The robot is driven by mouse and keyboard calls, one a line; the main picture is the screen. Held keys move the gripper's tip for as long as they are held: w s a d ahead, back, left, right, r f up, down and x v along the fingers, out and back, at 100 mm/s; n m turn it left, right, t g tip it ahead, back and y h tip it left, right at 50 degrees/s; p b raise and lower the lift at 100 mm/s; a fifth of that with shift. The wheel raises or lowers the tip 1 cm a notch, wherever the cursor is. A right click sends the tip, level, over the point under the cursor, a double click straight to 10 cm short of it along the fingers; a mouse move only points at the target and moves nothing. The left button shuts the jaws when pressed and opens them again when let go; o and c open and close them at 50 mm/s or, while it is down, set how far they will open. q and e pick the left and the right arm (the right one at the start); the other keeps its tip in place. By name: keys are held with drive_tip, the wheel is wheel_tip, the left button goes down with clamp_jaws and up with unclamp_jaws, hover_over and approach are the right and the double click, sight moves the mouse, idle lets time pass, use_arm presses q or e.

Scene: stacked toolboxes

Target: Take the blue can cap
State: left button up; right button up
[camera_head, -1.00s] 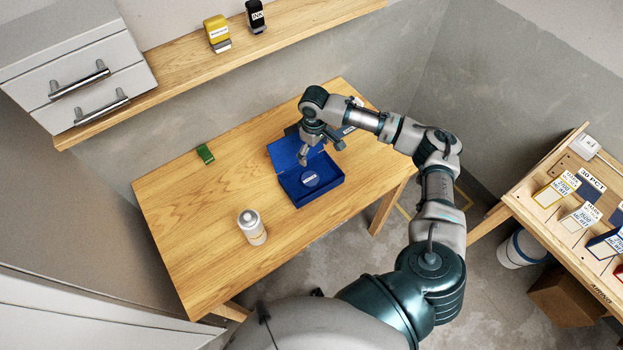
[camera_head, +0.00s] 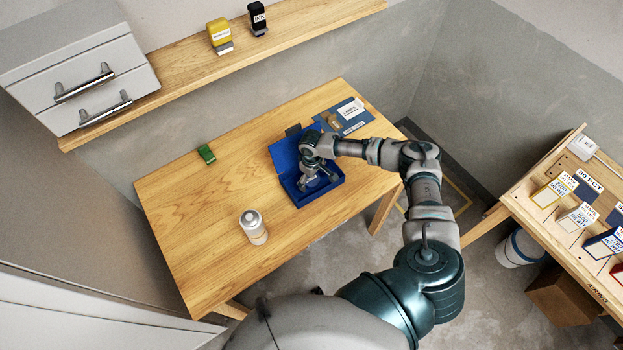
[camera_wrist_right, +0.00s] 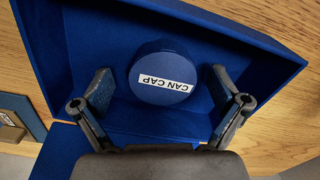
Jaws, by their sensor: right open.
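The blue can cap (camera_wrist_right: 162,68) is round, with a white label reading "CAN CAP". It lies in the open blue box (camera_head: 290,188) on the wooden table. My right gripper (camera_head: 312,183) is over the box and hides the cap in the head view. In the right wrist view my right gripper (camera_wrist_right: 160,90) is open, with one finger on each side of the cap and a gap visible beside each finger. My left gripper is not in view.
A white-grey can (camera_head: 253,227) stands left of the box on the table (camera_head: 190,235). A green item (camera_head: 206,154) lies near the back edge. A blue labelled board (camera_head: 347,114) lies at the table's right end. The table's left part is mostly clear.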

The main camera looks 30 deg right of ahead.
drive_tip(key=shift+a, duration=0.1)
drive_tip(key=shift+c, duration=0.8)
drive_tip(key=c, duration=0.8)
drive_tip(key=shift+o, duration=0.2)
